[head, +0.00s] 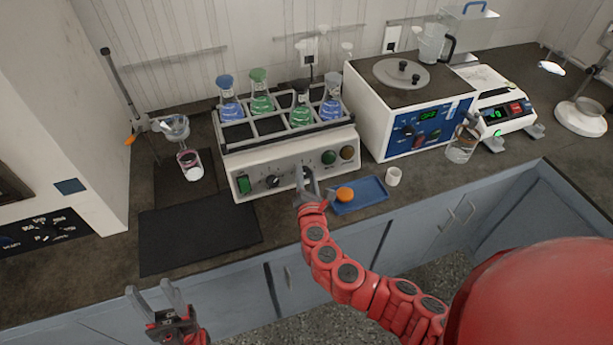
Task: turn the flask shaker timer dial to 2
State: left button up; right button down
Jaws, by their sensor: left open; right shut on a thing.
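The flask shaker (262,160) stands on the bench, holding several flasks of blue and green liquid in its rack. Its front panel has a green lit switch (244,184), a black left-hand dial (272,181) and a right-hand dial mostly hidden by my gripper. The dial markings are too small to read, so I cannot tell the setting. My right gripper (308,178) is at the panel, shut on the right-hand dial. My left gripper (155,297) is open and empty, low in front of the bench, well away from the shaker.
A blue tray (372,198) with an orange-capped item (344,194) lies just right of my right gripper, with a white cup (393,176) beside it. A dark mat (200,238) lies front left. A water bath (410,110) stands right of the shaker.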

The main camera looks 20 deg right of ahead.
jog(key=m+g, duration=0.1)
jog(key=m, duration=0.2)
jog(key=m+g+h, duration=0.1)
jog(key=m, duration=0.3)
jog(key=shift+r, duration=0.1)
jog(key=m+g, duration=0.2)
jog(key=m, duration=0.2)
jog(key=shift+m, duration=0.4)
jog(key=shift+c, duration=2.2)
grip_release()
jog(key=p+v, duration=0.8)
jog(key=v, duration=0.9)
jog(key=shift+r, duration=0.3)
